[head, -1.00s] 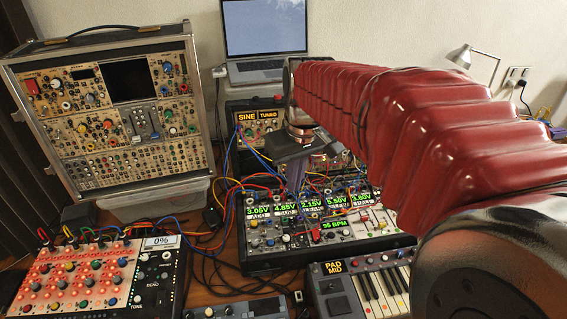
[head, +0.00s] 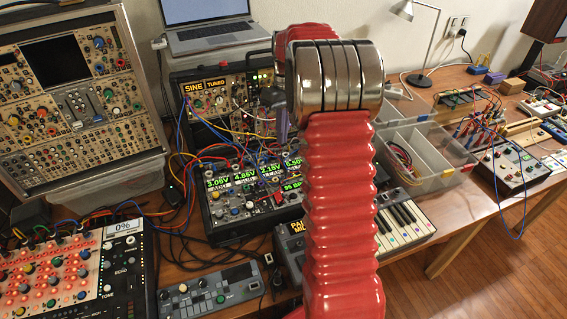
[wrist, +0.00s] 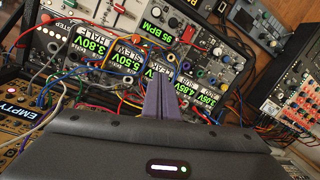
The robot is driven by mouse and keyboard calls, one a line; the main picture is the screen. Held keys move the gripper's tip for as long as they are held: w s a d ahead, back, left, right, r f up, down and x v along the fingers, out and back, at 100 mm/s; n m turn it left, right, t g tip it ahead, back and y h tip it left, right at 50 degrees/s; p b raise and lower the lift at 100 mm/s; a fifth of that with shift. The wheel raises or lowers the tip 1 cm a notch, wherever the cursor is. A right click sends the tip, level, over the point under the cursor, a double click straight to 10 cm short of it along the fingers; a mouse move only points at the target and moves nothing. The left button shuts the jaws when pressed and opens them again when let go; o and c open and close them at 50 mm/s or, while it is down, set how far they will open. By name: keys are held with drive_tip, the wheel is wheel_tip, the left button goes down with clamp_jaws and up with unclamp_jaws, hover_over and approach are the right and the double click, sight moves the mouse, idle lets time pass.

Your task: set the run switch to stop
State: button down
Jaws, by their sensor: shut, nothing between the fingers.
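The low synth case (head: 222,236) with green voltage displays stands on the table in the head view, partly behind my arm. A red control (head: 279,197) sits by its green BPM display (head: 292,184); the control also shows in the wrist view (wrist: 188,34). I cannot read a run or stop label, so I cannot tell for sure which control is the run switch or how it is set. My gripper (wrist: 160,77) is shut and empty, its purple-grey fingers over the row of voltage displays. In the head view my gripper (head: 283,135) is mostly hidden by my arm.
Patch cables loop around the case. A SINE/TUNED case (head: 203,82) stands behind it and a laptop (head: 205,22) above. A small keyboard (head: 405,228), a clear bin (head: 445,182) and a box with red pads (head: 50,290) stand around it. Wooden floor is clear at right.

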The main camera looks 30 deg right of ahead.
sight(288, 174)
drive_tip(key=shift+w+d+f, duration=0.25)
drive_tip(key=shift+d+f, duration=0.75)
drive_tip(key=shift+s+a+f, duration=0.2)
drive_tip(key=shift+a+f, duration=0.1)
drive_tip(key=shift+f, duration=1.35)
drive_tip(key=shift+s+a+f, duration=0.25)
drive_tip(key=shift+f, duration=1.4)
drive_tip(key=shift+s+a+f, duration=0.2)
drive_tip(key=shift+a+f, duration=0.1)
drive_tip(key=shift+f, duration=1.35)
drive_tip(key=shift+s+d, duration=0.1)
drive_tip(key=shift+d, duration=0.05)
